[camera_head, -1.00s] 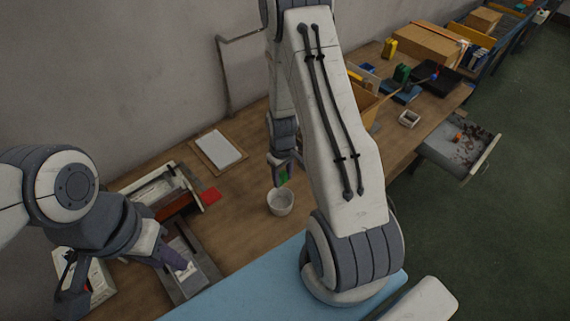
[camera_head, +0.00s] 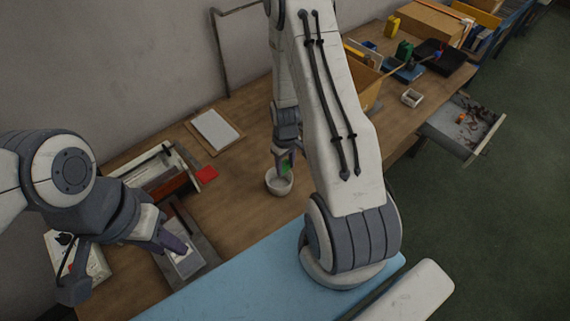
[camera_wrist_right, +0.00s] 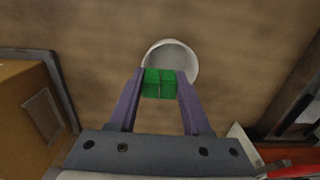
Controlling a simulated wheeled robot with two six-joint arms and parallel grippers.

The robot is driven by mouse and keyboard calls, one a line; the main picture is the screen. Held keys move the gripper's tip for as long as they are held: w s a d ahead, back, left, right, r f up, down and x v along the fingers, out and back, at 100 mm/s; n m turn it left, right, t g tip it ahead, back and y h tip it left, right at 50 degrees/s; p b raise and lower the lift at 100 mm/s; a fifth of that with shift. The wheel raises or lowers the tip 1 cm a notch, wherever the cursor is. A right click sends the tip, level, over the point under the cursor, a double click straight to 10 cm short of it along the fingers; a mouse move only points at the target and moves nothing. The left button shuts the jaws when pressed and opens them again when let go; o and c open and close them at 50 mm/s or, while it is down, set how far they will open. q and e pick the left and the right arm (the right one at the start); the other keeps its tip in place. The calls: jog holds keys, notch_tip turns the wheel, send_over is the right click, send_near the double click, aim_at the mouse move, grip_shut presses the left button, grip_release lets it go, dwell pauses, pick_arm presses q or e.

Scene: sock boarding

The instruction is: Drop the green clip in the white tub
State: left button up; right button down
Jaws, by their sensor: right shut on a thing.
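The green clip (camera_wrist_right: 160,83) is between the two purple fingers of my right gripper (camera_wrist_right: 160,88), which is shut on it. In the head view my right gripper (camera_head: 284,158) holds the clip (camera_head: 286,167) over the white tub (camera_head: 279,184). The round white tub also shows in the right wrist view (camera_wrist_right: 185,58), partly hidden by the clip and fingers. I cannot tell whether the clip is below the tub's rim. My left gripper (camera_head: 174,243) is over a grey tray at the lower left, and its jaw state is unclear.
The table around the tub is clear.

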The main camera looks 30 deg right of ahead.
aim_at(285, 164)
jog(key=shift+c, duration=1.3)
grip_release()
notch_tip(285, 164, up, 9)
jog(key=shift+b, duration=1.05)
jog(key=shift+r, duration=0.75)
